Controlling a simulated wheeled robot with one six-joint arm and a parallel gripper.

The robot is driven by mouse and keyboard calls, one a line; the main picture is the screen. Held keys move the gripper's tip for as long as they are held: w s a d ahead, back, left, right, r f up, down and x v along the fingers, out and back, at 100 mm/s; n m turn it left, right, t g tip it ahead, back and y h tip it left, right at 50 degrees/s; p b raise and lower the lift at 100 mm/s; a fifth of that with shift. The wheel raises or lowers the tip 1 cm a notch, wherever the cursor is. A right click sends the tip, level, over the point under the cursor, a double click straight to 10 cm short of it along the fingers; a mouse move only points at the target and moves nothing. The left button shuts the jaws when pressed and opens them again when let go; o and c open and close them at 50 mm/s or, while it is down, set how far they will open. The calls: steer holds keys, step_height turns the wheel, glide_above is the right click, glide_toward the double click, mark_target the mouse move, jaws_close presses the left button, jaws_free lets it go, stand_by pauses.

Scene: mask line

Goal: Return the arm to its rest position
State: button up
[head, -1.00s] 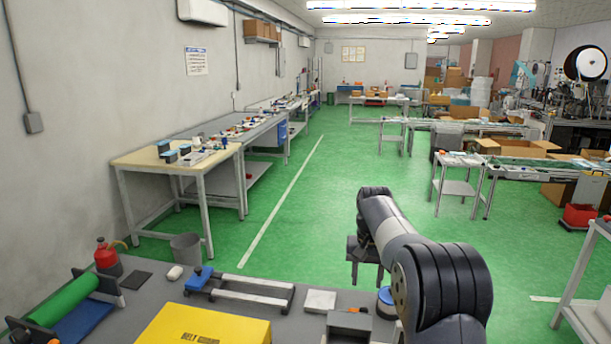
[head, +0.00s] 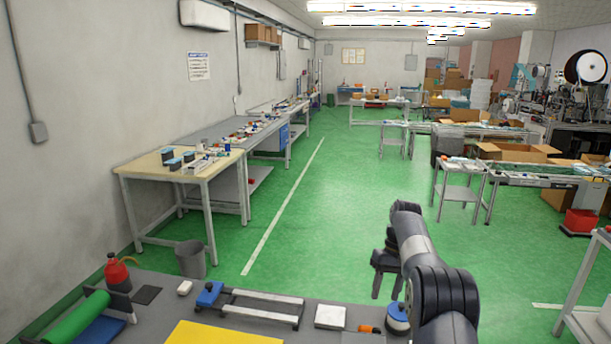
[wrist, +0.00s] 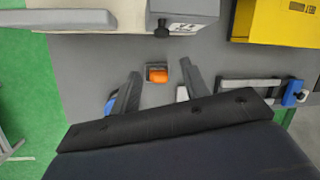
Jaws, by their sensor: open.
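My arm (head: 440,290) rises from the lower right of the head view and reaches forward over the front bench's far edge. My gripper (head: 387,290) hangs at its end with the fingers pointing down, apart from each other. In the wrist view my gripper (wrist: 160,82) shows two grey fingers spread wide with nothing held between them. A small orange item (wrist: 157,74) in a dark holder shows in the gap beyond the fingers, on the grey bench surface. Nothing visibly touches the fingers.
The grey front bench (head: 260,322) carries a yellow box (head: 225,334), a blue-ended metal frame (head: 262,306), a white block (head: 330,317), a green roller (head: 78,318) and a red bottle (head: 116,272). A grey bin (head: 190,260) stands beyond. The green floor (head: 320,220) ahead is clear.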

steer(key=p+x, duration=0.1)
steer(key=x, duration=0.8)
steer(key=shift+p, duration=0.3)
steer(key=shift+r, duration=0.15)
